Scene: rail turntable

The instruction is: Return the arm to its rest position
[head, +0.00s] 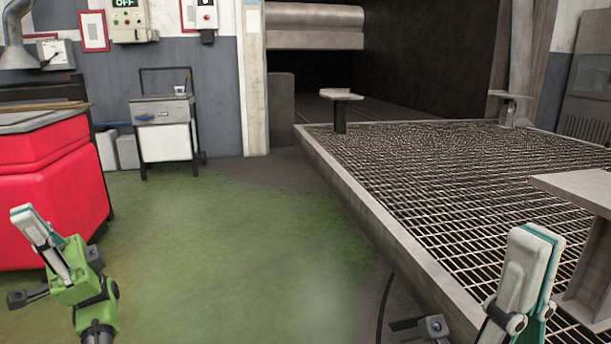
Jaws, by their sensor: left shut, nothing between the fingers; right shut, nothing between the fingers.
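My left gripper (38,232) is at the lower left, pointing up and to the left, with its white fingers together and nothing between them. It stands in front of the red cabinet in the picture, and I cannot tell the distance between them. My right gripper (533,262) is at the lower right, pointing up, with its fingers shut and empty. It shows in front of the metal grating (440,185). Most of both arms is outside the view.
A red cabinet (50,180) stands at left. A white cart (165,140) stands by the back wall. The raised turntable edge (370,215) runs diagonally at right, with a grey steel beam (580,190) on the grating. The green floor (230,240) between is clear.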

